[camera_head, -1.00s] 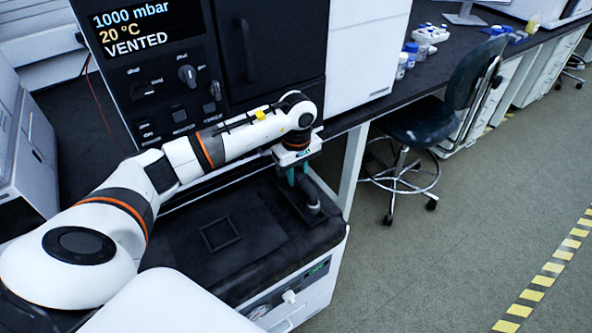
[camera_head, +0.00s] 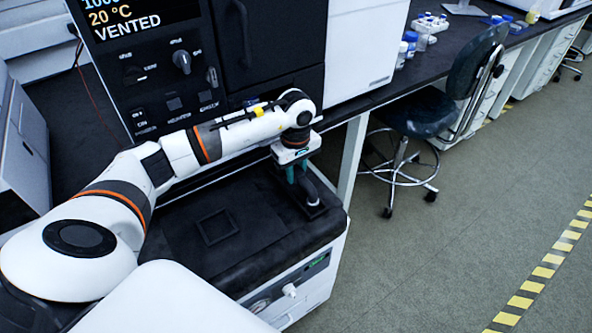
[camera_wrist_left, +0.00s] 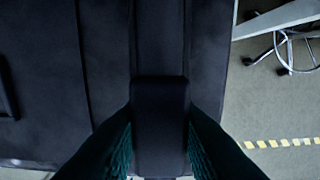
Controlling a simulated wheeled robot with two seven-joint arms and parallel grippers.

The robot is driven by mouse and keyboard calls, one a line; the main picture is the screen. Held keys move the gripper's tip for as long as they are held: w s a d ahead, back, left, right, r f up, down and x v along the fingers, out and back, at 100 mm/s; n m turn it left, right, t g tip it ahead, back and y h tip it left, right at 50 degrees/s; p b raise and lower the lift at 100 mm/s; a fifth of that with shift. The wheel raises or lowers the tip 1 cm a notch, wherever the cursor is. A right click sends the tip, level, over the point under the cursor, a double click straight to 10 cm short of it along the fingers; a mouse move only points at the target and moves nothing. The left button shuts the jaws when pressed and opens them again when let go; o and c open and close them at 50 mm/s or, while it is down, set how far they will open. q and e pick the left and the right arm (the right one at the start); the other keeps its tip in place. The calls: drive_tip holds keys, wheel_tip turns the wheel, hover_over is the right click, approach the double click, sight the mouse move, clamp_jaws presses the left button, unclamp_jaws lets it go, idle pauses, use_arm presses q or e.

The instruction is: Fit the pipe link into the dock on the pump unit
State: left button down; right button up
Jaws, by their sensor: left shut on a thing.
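My left gripper (camera_head: 297,177), with teal fingers, points down over the right part of the pump unit's black top. It is shut on the dark pipe link (camera_head: 312,193), which is partly hidden by the fingers and wrist. In the left wrist view the dark pipe link (camera_wrist_left: 160,120) sits between the teal fingers. The pump unit (camera_head: 318,283) is a white box with a dark top. A raised dark square frame (camera_head: 217,227) lies on that top, left of the gripper. Whether the link touches the top or a dock there, I cannot tell. My right gripper is out of view.
A dark instrument with a display reading VENTED (camera_head: 130,43) stands behind the pump unit. A bench leg (camera_head: 352,160) is close to the right of the gripper. A chair (camera_head: 425,118) and open floor (camera_head: 440,250) lie further right.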

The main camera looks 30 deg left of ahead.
use_arm(q)
drive_tip(key=shift+a+f+b, duration=0.15)
drive_tip(key=shift+f+b, duration=0.2)
drive_tip(key=shift+f, duration=0.05)
drive_tip(key=c, duration=1.1)
unclamp_jaws()
wheel_tip(320, 180, up, 8)
drive_tip(key=p, duration=0.5)
drive_tip(key=shift+r, duration=0.2)
drive_tip(key=shift+s+f, duration=0.1)
drive_tip(key=shift+f, duration=0.05)
